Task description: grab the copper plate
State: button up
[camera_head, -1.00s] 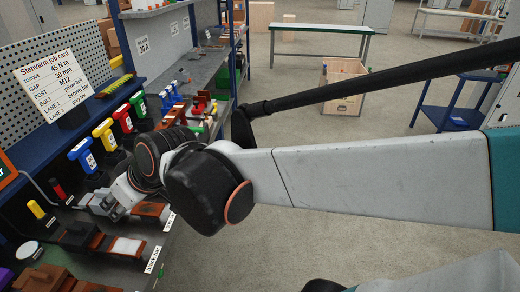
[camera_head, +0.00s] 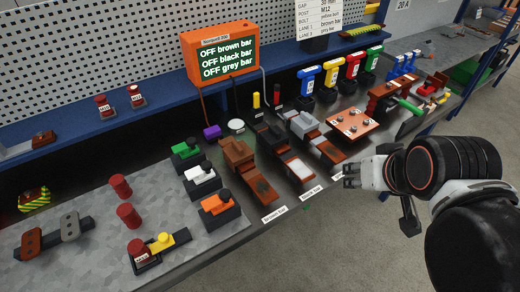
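My gripper (camera_head: 347,175) is in front of the bench edge, below and slightly left of the plate in the picture. It points left and is apart from the plate. Nothing shows in it, but its fingers are too small to tell whether they are open or shut.
Bar stations with brown (camera_head: 238,153), black (camera_head: 272,133) and grey (camera_head: 303,125) blocks stand left of the plate. An orange screen (camera_head: 222,57) reads OFF for three bars. Coloured tools (camera_head: 330,73) stand behind the plate.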

aim_at(31, 244)
jog(key=u, duration=2.4)
jog(key=i+j, duration=0.1)
jog(key=i, duration=0.65)
jog(key=l+z, duration=0.05)
